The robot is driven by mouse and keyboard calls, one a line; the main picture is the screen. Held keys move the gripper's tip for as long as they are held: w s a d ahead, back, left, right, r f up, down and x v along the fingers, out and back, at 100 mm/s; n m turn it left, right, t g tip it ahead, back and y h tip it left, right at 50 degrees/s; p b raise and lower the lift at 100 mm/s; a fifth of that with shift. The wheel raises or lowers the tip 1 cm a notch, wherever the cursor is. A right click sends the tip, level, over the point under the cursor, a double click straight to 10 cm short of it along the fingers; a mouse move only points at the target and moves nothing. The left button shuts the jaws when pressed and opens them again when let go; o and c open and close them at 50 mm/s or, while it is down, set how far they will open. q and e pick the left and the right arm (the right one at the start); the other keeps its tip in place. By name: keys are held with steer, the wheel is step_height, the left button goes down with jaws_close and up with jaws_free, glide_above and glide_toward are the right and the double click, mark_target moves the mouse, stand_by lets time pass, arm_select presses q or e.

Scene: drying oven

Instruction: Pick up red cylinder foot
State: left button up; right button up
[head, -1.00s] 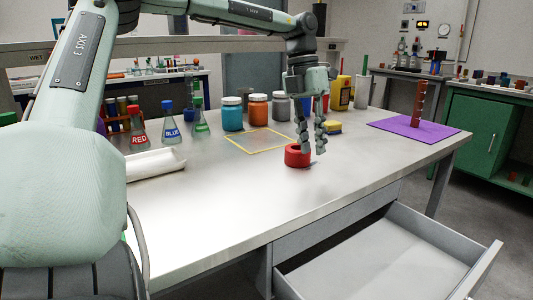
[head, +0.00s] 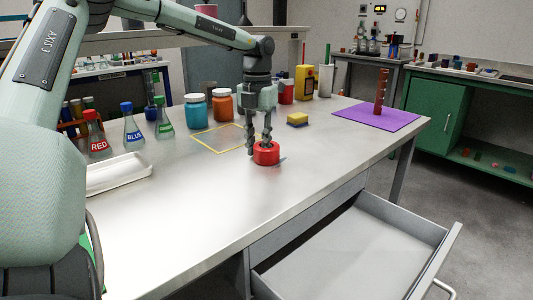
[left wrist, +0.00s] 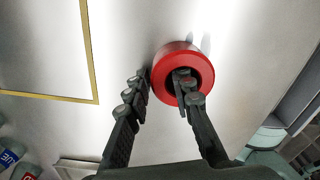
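The red cylinder foot (head: 267,158), a short red ring with a hole in its top, stands on the steel table (head: 200,220). It also shows in the left wrist view (left wrist: 173,57). My left gripper (head: 258,148) points down at it with its fingers apart, straddling the ring's wall. In the left wrist view, one finger is over or in the hole and the other is outside, left of the ring, with a small gap. How deep the inner finger reaches is unclear. My right gripper is not in view.
A yellow-outlined square (head: 222,138) lies left of the foot. Jars, labelled flasks and a white tray (head: 118,173) are further left. A yellow sponge (head: 297,119) and a brown-red column (head: 381,92) on a purple mat (head: 350,113) are behind right. An open drawer (head: 350,245) juts out in front.

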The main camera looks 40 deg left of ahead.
arm_select(q)
jaws_close()
steer(key=shift+r, duration=0.2)
